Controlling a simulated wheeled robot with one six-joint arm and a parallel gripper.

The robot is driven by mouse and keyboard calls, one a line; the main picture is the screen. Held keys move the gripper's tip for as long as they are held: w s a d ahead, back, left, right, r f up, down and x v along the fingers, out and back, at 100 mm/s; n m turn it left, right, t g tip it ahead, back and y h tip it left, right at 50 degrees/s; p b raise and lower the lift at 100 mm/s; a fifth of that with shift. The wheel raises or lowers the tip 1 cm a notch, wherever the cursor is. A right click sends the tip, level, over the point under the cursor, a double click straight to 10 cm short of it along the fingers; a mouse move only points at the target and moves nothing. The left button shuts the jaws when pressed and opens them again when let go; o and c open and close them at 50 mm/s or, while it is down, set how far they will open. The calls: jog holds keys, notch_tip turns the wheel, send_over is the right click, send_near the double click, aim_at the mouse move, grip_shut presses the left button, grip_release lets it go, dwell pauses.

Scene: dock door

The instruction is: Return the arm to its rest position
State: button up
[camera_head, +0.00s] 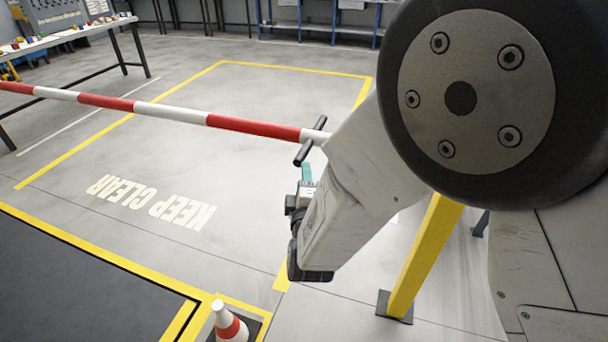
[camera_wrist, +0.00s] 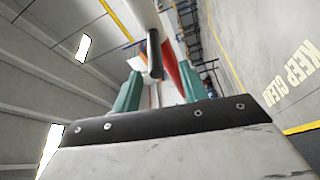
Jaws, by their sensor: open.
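My gripper (camera_head: 306,174) is just below the dark cross handle (camera_head: 305,149) at the right end of a red-and-white striped barrier bar (camera_head: 170,113). In the wrist view, its two teal fingers stand apart, so my gripper (camera_wrist: 161,80) is open. The dark handle (camera_wrist: 154,54) shows between and beyond the fingers there, and I cannot tell whether it touches them. My arm reaches in from the right of the head view and hides part of the floor behind it.
A yellow post (camera_head: 424,255) stands close to the right of my forearm. An orange-and-white cone (camera_head: 229,324) stands at the bottom. A long table (camera_head: 70,32) with small items is at the upper left. The floor marked KEEP CLEAR (camera_head: 150,202) is empty.

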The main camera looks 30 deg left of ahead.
jog(key=shift+w, duration=0.1)
dwell(0.3)
jog(key=w+d+r+m+g+h, duration=0.1)
jog(key=w+d+r+m+g, duration=0.2)
jog(key=d, duration=0.4)
jog(key=w+d+r+m+h, duration=0.2)
jog(key=w+d+r+m, duration=0.1)
jog(key=d+r, duration=0.25)
jog(key=w+d+r+m+g+h, duration=0.1)
jog(key=w+d+r+m+g, duration=0.15)
jog(key=d, duration=0.55)
jog(key=s+d+r+m+g+h, duration=0.2)
jog(key=s+d+m, duration=0.15)
jog(key=d, duration=0.55)
jog(key=s+d+r+m+g+h, duration=0.15)
jog(key=s+d, duration=0.25)
jog(key=d, duration=0.5)
jog(key=s+d+r+m+g+h, duration=0.1)
jog(key=s+d+m, duration=0.3)
jog(key=s+d, duration=0.4)
jog(key=s+d+m+g+h, duration=0.2)
jog(key=s+d+m+g, duration=0.2)
jog(key=s+d, duration=0.5)
jog(key=s+m, duration=0.1)
jog(key=s, duration=0.3)
jog(key=shift+s+r, duration=0.35)
jog(key=shift+r, duration=0.05)
jog(key=shift+d, duration=0.1)
